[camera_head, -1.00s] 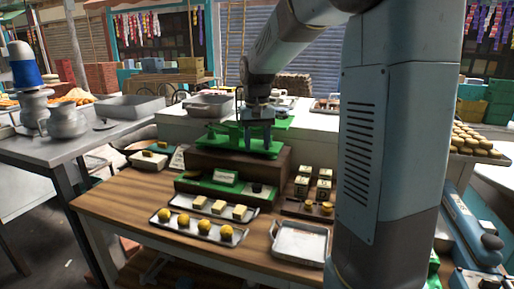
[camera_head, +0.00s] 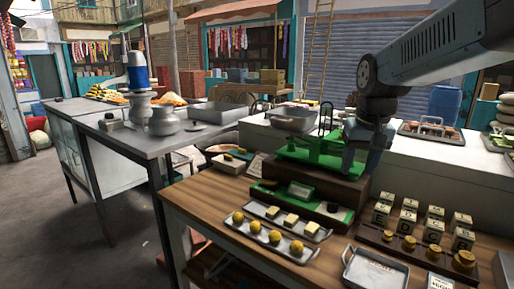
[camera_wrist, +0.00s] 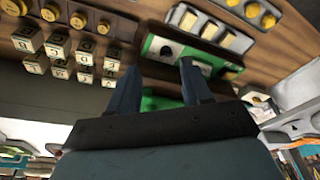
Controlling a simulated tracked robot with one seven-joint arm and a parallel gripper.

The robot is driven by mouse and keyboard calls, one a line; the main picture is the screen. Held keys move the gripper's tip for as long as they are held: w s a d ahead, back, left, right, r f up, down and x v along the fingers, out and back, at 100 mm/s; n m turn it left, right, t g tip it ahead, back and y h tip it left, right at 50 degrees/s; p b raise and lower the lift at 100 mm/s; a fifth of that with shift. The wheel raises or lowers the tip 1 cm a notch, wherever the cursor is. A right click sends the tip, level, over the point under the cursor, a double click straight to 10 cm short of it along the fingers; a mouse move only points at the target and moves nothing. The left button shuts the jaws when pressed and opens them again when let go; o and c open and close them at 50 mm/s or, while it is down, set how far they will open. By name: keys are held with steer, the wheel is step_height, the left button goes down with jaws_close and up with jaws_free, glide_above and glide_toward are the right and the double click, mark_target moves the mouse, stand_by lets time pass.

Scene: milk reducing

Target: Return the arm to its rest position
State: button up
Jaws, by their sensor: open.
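My arm (camera_head: 425,55) reaches in from the upper right of the head view and bends down at the wrist. My gripper (camera_head: 358,160) hangs in front of the right part of the green scale (camera_head: 308,152); I cannot tell if it touches it. In the wrist view the two fingers of my gripper (camera_wrist: 158,75) stand apart. Nothing shows held between them. Part of the green scale also shows behind the fingers in the wrist view (camera_wrist: 160,102).
A tray of yellow balls (camera_head: 275,237), a tray of pale blocks (camera_head: 290,220), lettered cubes (camera_head: 408,217) and an empty metal tray (camera_head: 376,270) are on the wooden table (camera_head: 195,200). A grey metal table (camera_head: 150,140) with pots stands left. Open floor lies at far left.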

steer(key=s+f+t, duration=0.1)
steer(key=s+t, duration=0.2)
steer(key=s, duration=0.9)
steer(key=shift+s+f+n, duration=0.15)
steer(key=shift+s+n, duration=0.2)
steer(key=shift+n, duration=0.05)
